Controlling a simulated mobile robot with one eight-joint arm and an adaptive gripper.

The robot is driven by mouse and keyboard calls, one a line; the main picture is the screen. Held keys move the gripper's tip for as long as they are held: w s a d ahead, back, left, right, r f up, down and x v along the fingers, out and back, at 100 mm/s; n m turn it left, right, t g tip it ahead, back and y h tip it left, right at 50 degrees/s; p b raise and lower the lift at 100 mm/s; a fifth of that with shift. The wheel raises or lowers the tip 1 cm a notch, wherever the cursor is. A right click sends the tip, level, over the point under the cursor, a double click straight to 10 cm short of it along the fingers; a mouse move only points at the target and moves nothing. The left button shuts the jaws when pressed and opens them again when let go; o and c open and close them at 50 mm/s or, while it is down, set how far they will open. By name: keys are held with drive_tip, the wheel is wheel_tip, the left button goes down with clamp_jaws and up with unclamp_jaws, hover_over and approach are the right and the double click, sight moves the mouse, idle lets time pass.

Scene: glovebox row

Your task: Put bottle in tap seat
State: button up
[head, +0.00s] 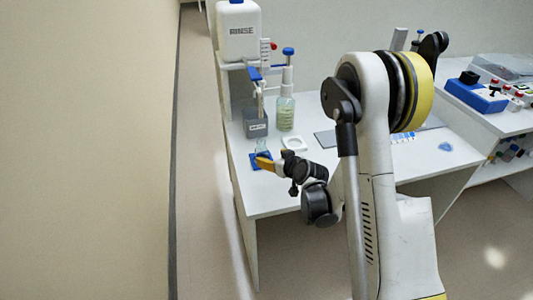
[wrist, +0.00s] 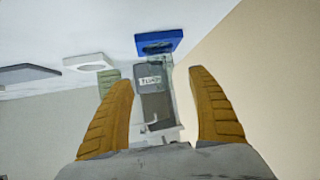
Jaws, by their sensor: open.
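A blue square seat (head: 261,161) with a round opening lies on the bench; it also shows in the wrist view (wrist: 143,42). A small clear bottle (head: 263,149) appears at it; its faint outline (wrist: 160,65) overlaps the seat's edge in the wrist view. Whether it is fully seated I cannot tell. My gripper (head: 264,164) is open and empty beside the blue seat. In the wrist view its orange fingers (wrist: 162,85) are spread apart, with the seat and bottle beyond the tips. A grey labelled block (head: 256,125) stands behind, under the tap (head: 259,88).
A white RINSE tank (head: 238,30) stands above the block. A pump bottle (head: 285,112) with greenish contents is right of it. A white ring-shaped seat (head: 294,143) lies near the gripper. A blue box (head: 475,95) is on the far right bench.

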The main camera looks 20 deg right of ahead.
drive_tip(key=s+a+r+g, duration=0.3)
drive_tip(key=s+r, duration=1)
drive_tip(key=r, duration=0.1)
drive_tip(key=s+d+r+m+g+h, duration=0.1)
drive_tip(key=s+r+m+g+h, duration=0.1)
drive_tip(key=s, duration=1.8)
drive_tip(key=shift+r, duration=0.65)
